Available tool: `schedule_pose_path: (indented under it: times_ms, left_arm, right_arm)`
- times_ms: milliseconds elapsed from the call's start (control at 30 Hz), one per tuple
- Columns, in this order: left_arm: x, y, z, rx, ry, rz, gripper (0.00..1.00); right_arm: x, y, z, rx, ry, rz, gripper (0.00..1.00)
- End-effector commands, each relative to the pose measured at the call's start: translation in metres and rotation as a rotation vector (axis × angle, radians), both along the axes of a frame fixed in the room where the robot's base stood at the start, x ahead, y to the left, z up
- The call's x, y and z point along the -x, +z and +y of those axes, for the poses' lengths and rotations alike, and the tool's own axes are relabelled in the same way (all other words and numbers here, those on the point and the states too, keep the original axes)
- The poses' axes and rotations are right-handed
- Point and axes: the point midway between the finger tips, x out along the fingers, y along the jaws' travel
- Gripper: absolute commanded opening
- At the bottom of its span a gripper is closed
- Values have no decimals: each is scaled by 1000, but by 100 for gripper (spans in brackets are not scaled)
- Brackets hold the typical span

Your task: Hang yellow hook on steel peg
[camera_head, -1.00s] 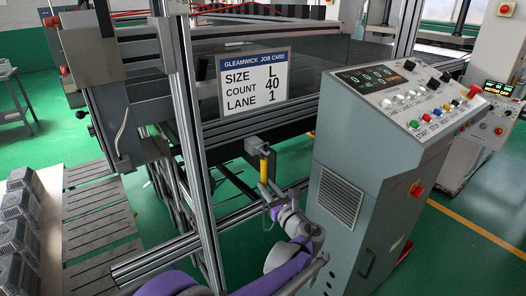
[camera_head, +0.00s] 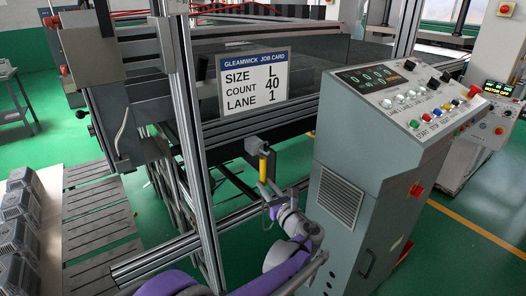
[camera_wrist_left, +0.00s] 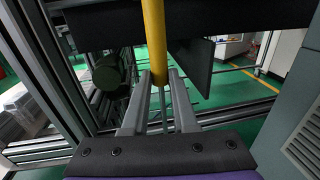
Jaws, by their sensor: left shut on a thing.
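The yellow hook (camera_head: 263,166) shows in the head view as a short upright yellow bar below the machine's front beam. In the left wrist view its straight yellow shank (camera_wrist_left: 154,40) rises between my fingers and passes out of the top edge. My left gripper (camera_head: 264,184) is shut on the hook's lower end; the fingertips show on both sides of it in the wrist view (camera_wrist_left: 161,78). A small grey piece (camera_head: 254,145) sits right at the hook's top in the head view. I cannot tell whether it is the steel peg or whether the hook touches it. My right gripper is not in view.
The grey control console (camera_head: 370,160) stands close on the right of my left arm. An aluminium upright (camera_head: 193,140) and a low rail (camera_head: 160,262) stand on the left. The job card (camera_head: 252,82) is above, on the frame. Green floor shows below the beam.

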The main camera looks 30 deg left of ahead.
Motion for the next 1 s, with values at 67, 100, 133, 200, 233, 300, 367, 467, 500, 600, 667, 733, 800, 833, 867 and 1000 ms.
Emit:
schedule_pose_path:
  times_ms: [67, 100, 133, 200, 233, 300, 367, 467, 500, 600, 667, 733, 800, 833, 867, 1000]
  left_arm:
    - [0, 0, 0, 0, 0, 0, 0]
    - [0, 0, 0, 0, 0, 0, 0]
    - [0, 0, 0, 0, 0, 0, 0]
    - [0, 0, 0, 0, 0, 0, 0]
    - [0, 0, 0, 0, 0, 0, 0]
    - [0, 0, 0, 0, 0, 0, 0]
    - [0, 0, 0, 0, 0, 0, 0]
    - [0, -2, 0, 0, 0, 0, 0]
    - [0, -2, 0, 0, 0, 0, 0]
    - [0, -5, 0, 0, 0, 0, 0]
    - [0, -7, 0, 0, 0, 0, 0]
    - [0, -9, 0, 0, 0, 0, 0]
    - [0, -10, 0, 0, 0, 0, 0]
    - [0, -11, 0, 0, 0, 0, 0]
    - [0, -12, 0, 0, 0, 0, 0]
    - [0, -15, 0, 0, 0, 0, 0]
  right_arm:
    - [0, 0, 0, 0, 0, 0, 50]
    - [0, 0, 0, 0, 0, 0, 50]
    - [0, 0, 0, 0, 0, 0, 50]
    - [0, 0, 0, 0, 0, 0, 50]
    - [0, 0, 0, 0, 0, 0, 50]
    - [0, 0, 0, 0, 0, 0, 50]
    - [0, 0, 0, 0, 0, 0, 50]
    - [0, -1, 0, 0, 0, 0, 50]
    - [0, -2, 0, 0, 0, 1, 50]
    - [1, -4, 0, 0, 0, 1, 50]
    - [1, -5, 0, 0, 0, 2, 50]
    - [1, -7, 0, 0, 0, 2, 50]
    - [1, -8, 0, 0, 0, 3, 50]
    - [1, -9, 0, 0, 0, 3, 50]
    - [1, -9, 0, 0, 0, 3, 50]
    - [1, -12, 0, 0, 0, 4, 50]
